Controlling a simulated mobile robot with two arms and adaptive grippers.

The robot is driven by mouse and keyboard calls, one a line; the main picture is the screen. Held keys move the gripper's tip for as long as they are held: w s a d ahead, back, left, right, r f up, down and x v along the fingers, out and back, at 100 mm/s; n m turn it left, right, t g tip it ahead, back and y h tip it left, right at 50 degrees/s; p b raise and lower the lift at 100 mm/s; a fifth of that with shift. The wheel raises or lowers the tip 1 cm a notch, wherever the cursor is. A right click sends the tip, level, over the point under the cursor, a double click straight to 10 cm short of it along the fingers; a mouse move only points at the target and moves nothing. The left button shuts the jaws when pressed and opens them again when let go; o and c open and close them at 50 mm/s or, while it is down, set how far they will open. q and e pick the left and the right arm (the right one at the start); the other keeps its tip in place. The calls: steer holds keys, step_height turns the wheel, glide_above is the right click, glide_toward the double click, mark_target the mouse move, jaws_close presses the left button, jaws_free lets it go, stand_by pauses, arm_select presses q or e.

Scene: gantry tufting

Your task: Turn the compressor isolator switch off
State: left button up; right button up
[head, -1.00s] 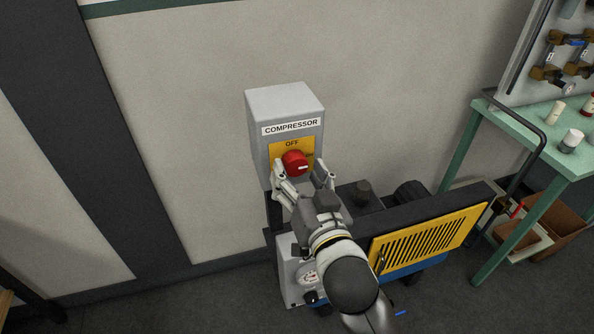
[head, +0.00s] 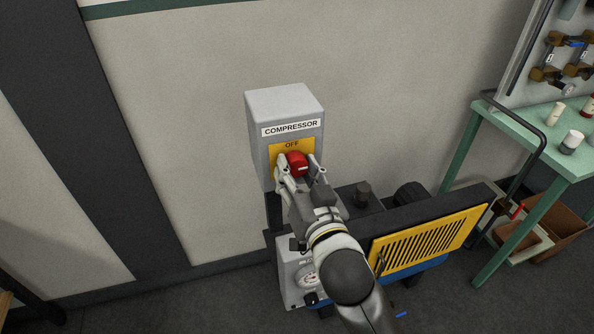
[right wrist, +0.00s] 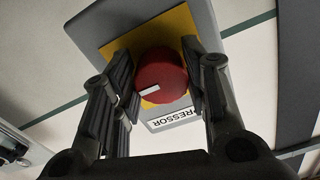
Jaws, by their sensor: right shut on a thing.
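The compressor isolator is a grey box (head: 284,103) labelled COMPRESSOR, with a yellow plate (head: 280,149) marked OFF at its top. A red rotary knob (head: 296,163) with a white pointer mark sits on the plate. My right gripper (head: 302,172) is shut on the knob, one finger at each side. In the right wrist view, the knob (right wrist: 160,76) lies between the fingers, its white mark pointing toward the left finger. The ON marking is hidden behind the gripper in the head view. My left gripper is not in view.
Below the box stands the compressor with a yellow slatted guard (head: 430,243) and a pressure gauge (head: 308,279). A green workbench (head: 540,132) with small containers stands at the right. The wall left of the box is clear.

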steer(key=n+p, duration=0.1)
steer(key=n, duration=0.1)
steer(key=n+p, duration=0.2)
steer(key=shift+d+r, duration=0.1)
steer(key=shift+r, duration=0.1)
steer(key=n+p, duration=0.3)
steer(key=n, duration=0.1)
steer(key=shift+d+n, duration=0.1)
steer(key=shift+n, duration=0.3)
steer(key=n+p, duration=0.2)
steer(key=n, duration=0.3)
steer(key=shift+p, duration=0.3)
steer(key=shift+w+d+n+p, duration=0.1)
steer(key=shift+n+p, duration=0.7)
steer(key=shift+n, duration=1.2)
steer(key=o, duration=1)
steer(key=shift+o, duration=0.2)
